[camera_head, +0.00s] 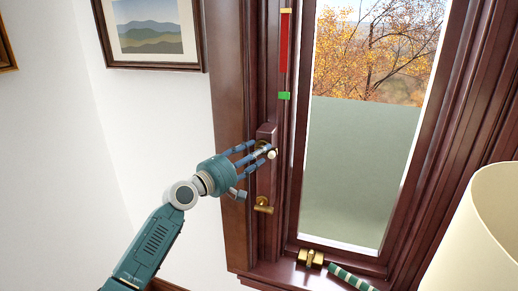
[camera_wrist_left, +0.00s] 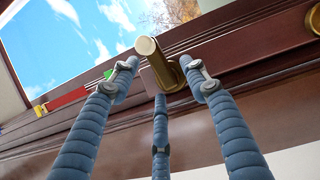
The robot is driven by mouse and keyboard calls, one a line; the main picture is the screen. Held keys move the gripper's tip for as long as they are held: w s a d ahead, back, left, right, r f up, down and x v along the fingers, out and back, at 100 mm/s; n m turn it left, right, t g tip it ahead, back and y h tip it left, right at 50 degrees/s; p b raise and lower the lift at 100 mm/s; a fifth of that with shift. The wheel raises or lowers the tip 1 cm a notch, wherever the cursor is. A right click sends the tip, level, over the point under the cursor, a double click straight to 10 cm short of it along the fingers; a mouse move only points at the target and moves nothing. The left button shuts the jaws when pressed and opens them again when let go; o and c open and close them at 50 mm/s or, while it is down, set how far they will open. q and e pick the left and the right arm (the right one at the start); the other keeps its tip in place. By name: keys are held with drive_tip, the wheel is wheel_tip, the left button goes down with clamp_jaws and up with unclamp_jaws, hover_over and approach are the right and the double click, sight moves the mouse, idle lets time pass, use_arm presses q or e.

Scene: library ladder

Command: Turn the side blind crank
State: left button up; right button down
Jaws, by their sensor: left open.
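The side blind crank (camera_head: 272,154) sits high on a dark wooden plate (camera_head: 267,186) on the window frame. Its pale rounded knob end shows just past my fingers. My left gripper (camera_head: 264,150) is open, with its blue fingers spread around the crank; they partly hide it in the head view. In the left wrist view the brass crank (camera_wrist_left: 147,46) sticks out between the spread fingertips of my left gripper (camera_wrist_left: 165,84). I cannot tell whether any finger touches it. A grey-green blind (camera_head: 353,165) covers the lower part of the window. My right gripper is out of view.
A brass handle (camera_head: 263,205) is below the crank on the same plate. A red strip (camera_head: 285,45) with a green marker (camera_head: 284,96) runs above. A brass fitting (camera_head: 311,258) and a striped rod (camera_head: 352,278) are on the sill. A cream lampshade (camera_head: 480,235) stands right.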

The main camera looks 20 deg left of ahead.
use_arm(q)
drive_tip(key=shift+w+d, duration=0.3)
drive_tip(key=shift+w, duration=0.35)
drive_tip(key=c, duration=1.1)
